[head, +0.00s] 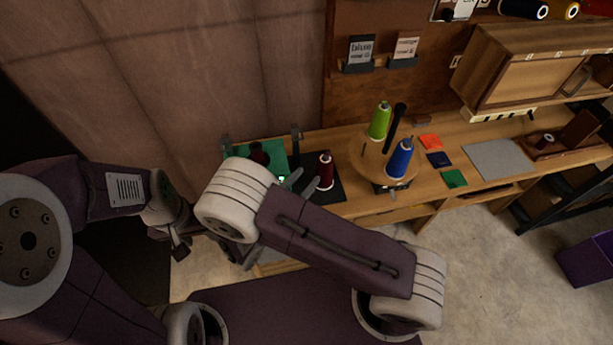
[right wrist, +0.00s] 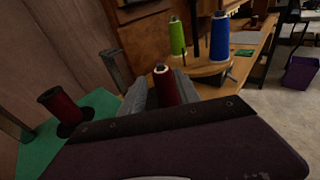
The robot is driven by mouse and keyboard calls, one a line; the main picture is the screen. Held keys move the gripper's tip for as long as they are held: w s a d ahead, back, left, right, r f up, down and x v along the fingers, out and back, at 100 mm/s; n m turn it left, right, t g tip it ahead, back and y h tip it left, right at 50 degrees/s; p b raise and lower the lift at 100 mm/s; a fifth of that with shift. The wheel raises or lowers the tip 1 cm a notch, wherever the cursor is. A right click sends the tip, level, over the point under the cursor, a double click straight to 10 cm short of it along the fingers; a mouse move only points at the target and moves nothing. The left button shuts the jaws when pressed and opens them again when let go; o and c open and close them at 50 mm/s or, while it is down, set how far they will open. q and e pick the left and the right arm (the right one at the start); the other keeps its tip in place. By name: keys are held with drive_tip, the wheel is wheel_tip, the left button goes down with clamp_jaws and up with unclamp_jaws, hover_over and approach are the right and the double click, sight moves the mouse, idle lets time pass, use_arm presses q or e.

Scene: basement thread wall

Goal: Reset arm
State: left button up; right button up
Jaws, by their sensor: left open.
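My left gripper (head: 178,246) hangs over the floor left of the bench, open and empty; its fingers are small and dark. My right arm reaches across the front from the lower right. My right gripper (head: 300,181) is beside a dark red thread spool (head: 325,171) that stands upright on a black mat (head: 337,189). In the right wrist view this spool (right wrist: 165,86) shows beyond and between the grey, parted fingers. Contact cannot be told. A second dark red spool (head: 258,154) is on a green mat (head: 240,155), partly hidden; it shows tilted in the right wrist view (right wrist: 58,108).
A round wooden stand (head: 368,157) holds a green spool (head: 380,121) and a blue spool (head: 400,158). Coloured swatches (head: 438,159) and a grey mat (head: 498,159) lie to the right. A wooden cabinet (head: 530,75) overhangs the bench. A purple bin (head: 587,261) stands on the floor.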

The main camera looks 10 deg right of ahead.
drive_tip(key=s+d+r+m+g+h, duration=0.1)
drive_tip(key=d+r+m+g, duration=0.4)
drive_tip(key=d, duration=0.4)
drive_tip(key=s+d+r+m+g+h, duration=0.1)
drive_tip(key=d+r+m+g, duration=0.2)
drive_tip(key=d+m+g, duration=0.45)
drive_tip(key=s+d+f+m+g+y, duration=0.1)
drive_tip(key=s+d+f+m+y, duration=0.1)
drive_tip(key=s+m+y, duration=0.3)
drive_tip(key=s+d+f+m+g+y, duration=0.1)
drive_tip(key=s+d+f+m+y, duration=0.1)
drive_tip(key=s, duration=0.4)
drive_tip(key=w+a+f+m+t+y, duration=0.1)
drive_tip(key=a+m+t+y, duration=0.1)
drive_tip(key=a, duration=0.4)
drive_tip(key=w+a+f+m+t+y, duration=0.1)
drive_tip(key=a+f+m+t+y, duration=0.1)
drive_tip(key=a+m+y, duration=0.2)
drive_tip(key=shift+w+a+m+y, duration=0.4)
drive_tip(key=shift+a+m, duration=0.45)
